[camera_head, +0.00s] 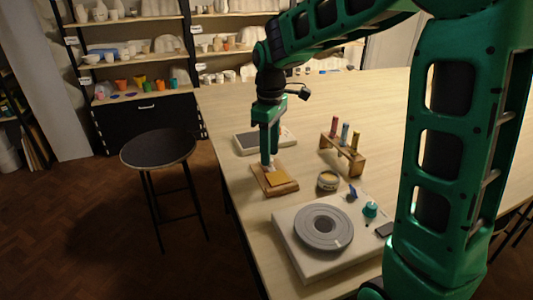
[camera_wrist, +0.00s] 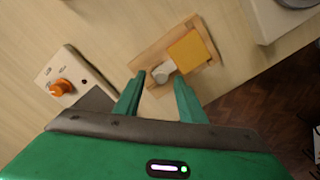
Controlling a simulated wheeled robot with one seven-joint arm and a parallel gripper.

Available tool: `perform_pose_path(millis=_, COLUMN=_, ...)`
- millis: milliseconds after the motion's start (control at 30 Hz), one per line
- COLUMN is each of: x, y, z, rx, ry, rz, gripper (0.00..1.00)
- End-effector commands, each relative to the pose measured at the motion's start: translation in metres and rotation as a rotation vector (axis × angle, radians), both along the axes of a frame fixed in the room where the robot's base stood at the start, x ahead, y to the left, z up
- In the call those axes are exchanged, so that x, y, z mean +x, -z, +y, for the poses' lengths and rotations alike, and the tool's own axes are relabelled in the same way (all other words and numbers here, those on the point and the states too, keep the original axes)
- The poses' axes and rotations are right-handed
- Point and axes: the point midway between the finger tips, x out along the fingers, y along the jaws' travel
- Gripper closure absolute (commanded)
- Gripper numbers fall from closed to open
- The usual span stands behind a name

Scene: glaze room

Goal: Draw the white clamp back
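The white clamp (camera_wrist: 163,72) is a small pale rounded piece on a wooden board (camera_wrist: 146,57), beside a flat yellow-orange block (camera_wrist: 187,52). In the head view the board (camera_head: 284,189) and yellow block (camera_head: 276,179) lie near the table's left edge, and the clamp is mostly hidden by my fingers. My gripper (camera_wrist: 160,78) points down over the board. Its two green fingers are apart, with the clamp showing between and just beyond their tips and gaps on both sides. In the head view my gripper (camera_head: 267,163) is at the board's far end.
A white device with an orange knob (camera_wrist: 60,87) stands beside the board. A wooden rack (camera_head: 345,155) with several coloured tubes, a small jar (camera_head: 328,181) and a white base with a grey round wheel (camera_head: 323,228) are nearby. A black stool (camera_head: 158,148) stands left of the table.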

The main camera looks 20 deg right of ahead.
Motion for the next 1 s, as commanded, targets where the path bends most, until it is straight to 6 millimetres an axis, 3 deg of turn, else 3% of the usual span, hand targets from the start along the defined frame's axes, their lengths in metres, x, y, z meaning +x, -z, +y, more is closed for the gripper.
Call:
perform_pose_path(millis=400, x=0.0, y=0.009, z=0.0, rx=0.0, ry=0.0, rz=-0.001, gripper=0.63)
perform_pose_path(millis=433, x=0.0, y=0.009, z=0.0, rx=0.0, ry=0.0, rz=-0.001, gripper=0.66)
perform_pose_path(millis=567, x=0.0, y=0.009, z=0.0, rx=0.001, ry=0.0, rz=-0.001, gripper=0.97)
perform_pose_path(millis=600, x=0.0, y=0.009, z=0.0, rx=0.0, ry=0.0, rz=-0.001, gripper=1.0)
perform_pose_path(millis=767, x=0.002, y=0.009, z=0.0, rx=0.0, ry=0.0, rz=-0.001, gripper=1.0)
perform_pose_path(millis=1000, x=0.023, y=0.009, z=0.0, rx=0.0, ry=0.0, rz=0.0, gripper=1.0)
